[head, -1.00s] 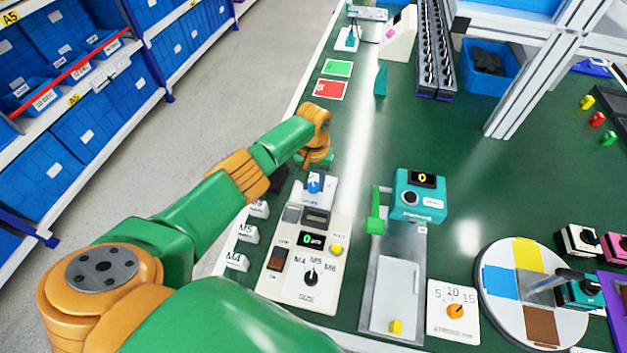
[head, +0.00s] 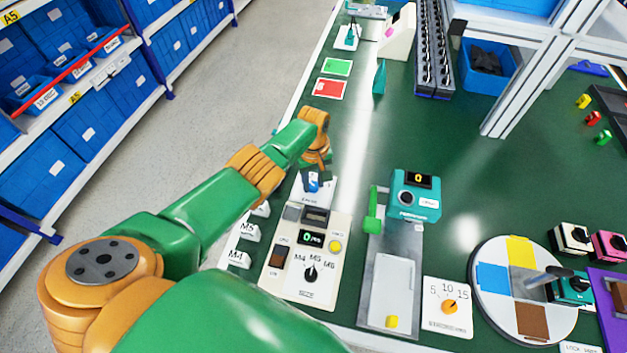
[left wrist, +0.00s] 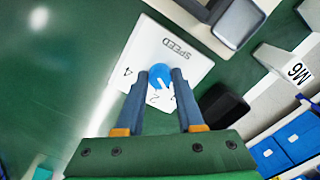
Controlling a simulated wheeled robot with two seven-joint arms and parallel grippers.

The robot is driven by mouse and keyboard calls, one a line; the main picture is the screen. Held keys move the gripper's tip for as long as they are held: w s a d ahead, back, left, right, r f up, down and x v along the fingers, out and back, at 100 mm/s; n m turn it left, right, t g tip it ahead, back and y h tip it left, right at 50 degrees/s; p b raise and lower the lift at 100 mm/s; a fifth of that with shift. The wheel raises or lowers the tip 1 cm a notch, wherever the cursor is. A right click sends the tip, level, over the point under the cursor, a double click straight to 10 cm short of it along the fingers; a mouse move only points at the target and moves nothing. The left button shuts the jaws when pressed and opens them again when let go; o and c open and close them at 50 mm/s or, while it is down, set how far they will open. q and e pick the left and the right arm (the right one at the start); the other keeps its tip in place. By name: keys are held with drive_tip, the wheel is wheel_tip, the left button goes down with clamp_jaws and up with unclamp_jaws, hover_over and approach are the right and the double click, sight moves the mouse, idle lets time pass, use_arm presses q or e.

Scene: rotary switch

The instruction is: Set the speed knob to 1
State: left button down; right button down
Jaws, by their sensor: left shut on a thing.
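The speed knob is a blue round knob (left wrist: 160,75) on a white plate (left wrist: 150,48) printed SPEED. In the left wrist view a 4 shows at the plate's left and a 2 below the knob; other numerals are hidden by my fingers. A white mark shows on the knob's lower side near the 2; its exact setting is unclear. My left gripper (left wrist: 161,84) is shut on the knob, one finger on each side. In the head view the gripper (head: 314,172) reaches down onto the blue knob (head: 313,183) from above. My right gripper is not in view.
A counter panel (head: 310,262) with a black dial stands just in front of the speed plate. White M4 and M5 blocks (head: 240,259) lie to its left. A teal device (head: 416,200) stands to the right. Green and red cards (head: 329,88) lie farther back.

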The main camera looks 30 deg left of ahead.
sight(313, 184)
use_arm(q)
drive_tip(key=shift+w+r, duration=0.15)
idle(0.3)
drive_tip(key=c, duration=0.5)
unclamp_jaws()
drive_tip(key=shift+a, duration=0.1)
wheel_tip(313, 184, up, 6)
drive_tip(key=p, duration=0.4)
drive_tip(key=shift+r, duration=0.5)
drive_tip(key=shift+f, duration=0.1)
